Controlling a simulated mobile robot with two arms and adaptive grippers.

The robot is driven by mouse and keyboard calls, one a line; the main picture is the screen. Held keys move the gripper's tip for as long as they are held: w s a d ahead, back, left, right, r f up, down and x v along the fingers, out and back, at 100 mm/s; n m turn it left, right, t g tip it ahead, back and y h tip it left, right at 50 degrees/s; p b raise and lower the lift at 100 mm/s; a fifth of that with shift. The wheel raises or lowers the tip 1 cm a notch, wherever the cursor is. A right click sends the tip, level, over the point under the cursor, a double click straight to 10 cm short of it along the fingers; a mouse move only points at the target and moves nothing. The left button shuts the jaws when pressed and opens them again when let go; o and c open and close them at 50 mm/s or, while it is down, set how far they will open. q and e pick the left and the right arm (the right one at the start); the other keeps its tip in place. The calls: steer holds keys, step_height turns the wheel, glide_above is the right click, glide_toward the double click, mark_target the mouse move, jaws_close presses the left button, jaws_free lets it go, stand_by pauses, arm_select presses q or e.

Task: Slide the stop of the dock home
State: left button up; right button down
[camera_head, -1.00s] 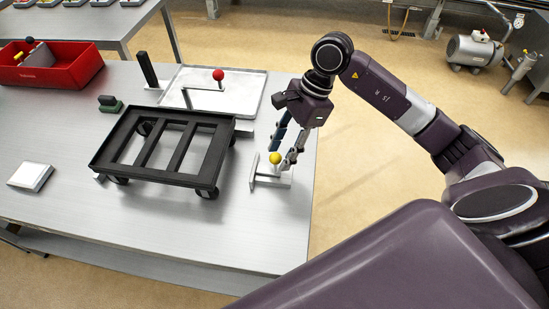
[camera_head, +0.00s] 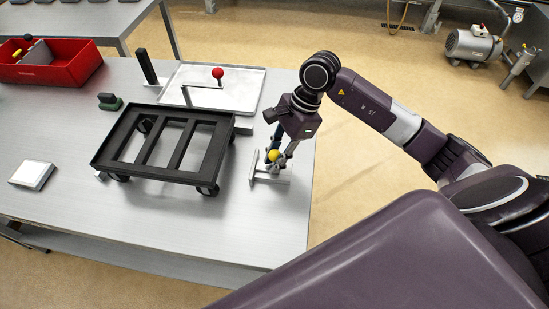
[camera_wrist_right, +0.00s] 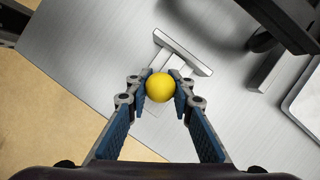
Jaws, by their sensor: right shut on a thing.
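The stop has a yellow ball knob (camera_head: 273,155) on a grey metal slide at the right side of the table. Its grey plate (camera_head: 252,170) stands on the side toward the black wheeled frame. My right gripper (camera_head: 277,157) comes down from above and is shut on the yellow knob. The right wrist view shows the knob (camera_wrist_right: 160,87) between the two blue-padded fingers, with the grey crossbar (camera_wrist_right: 182,53) beyond it. My left gripper is not in view.
The black wheeled frame (camera_head: 165,145) stands left of the stop, with a gap between them. The front of the table (camera_head: 150,215) is clear.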

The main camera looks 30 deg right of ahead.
mark_target(254, 165)
steer(key=w+a+b, duration=0.2)
steer(key=a, duration=0.1)
steer(key=shift+w, duration=0.2)
steer(key=shift+w+a, duration=0.25)
steer(key=shift+a, duration=0.1)
steer(key=shift+r, duration=0.1)
steer(key=c, duration=1.7)
jaws_free()
steer(key=shift+s, duration=0.1)
steer(key=shift+d, duration=0.1)
steer(key=v, duration=1.2)
